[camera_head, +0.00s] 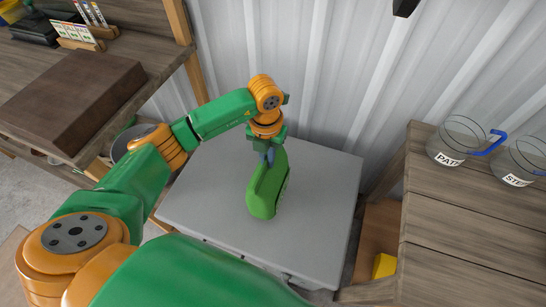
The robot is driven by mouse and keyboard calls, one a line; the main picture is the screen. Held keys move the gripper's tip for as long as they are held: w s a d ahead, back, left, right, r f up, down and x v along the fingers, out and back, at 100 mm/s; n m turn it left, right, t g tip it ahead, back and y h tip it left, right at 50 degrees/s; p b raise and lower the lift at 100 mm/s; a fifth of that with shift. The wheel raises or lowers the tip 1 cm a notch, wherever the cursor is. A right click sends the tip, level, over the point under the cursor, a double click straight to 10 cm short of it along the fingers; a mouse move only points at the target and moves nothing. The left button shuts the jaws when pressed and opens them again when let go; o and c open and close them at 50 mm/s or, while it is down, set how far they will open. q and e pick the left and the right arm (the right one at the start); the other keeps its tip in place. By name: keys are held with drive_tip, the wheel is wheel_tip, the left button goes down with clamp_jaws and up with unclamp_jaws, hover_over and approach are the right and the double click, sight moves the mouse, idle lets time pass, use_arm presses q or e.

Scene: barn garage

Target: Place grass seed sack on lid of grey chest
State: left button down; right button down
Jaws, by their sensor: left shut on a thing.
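A green sack (264,192), taken to be the grass seed sack, is upright and slightly tilted over the lid of the grey chest (326,190). My left gripper (268,155) is shut on the top of the sack, reaching down from above. The sack's lower end appears at or just above the lid; I cannot tell whether it touches. Any print on the sack is turned mostly away. My right gripper is not in view.
A wooden shelf with a brown box (70,100) stands at the left. A wooden bench (470,235) at the right holds labelled clear jars (456,140) with a blue handle. A corrugated metal wall (340,70) rises behind the chest. The lid around the sack is clear.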

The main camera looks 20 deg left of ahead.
use_arm(q)
drive_tip(key=shift+w+a+f, duration=0.2)
drive_tip(key=shift+a+f, duration=0.05)
drive_tip(key=shift+f+p, duration=0.4)
drive_tip(key=shift+f, duration=1.15)
drive_tip(key=c, duration=1)
unclamp_jaws()
drive_tip(key=shift+s, duration=0.1)
drive_tip(key=shift+o, duration=0.2)
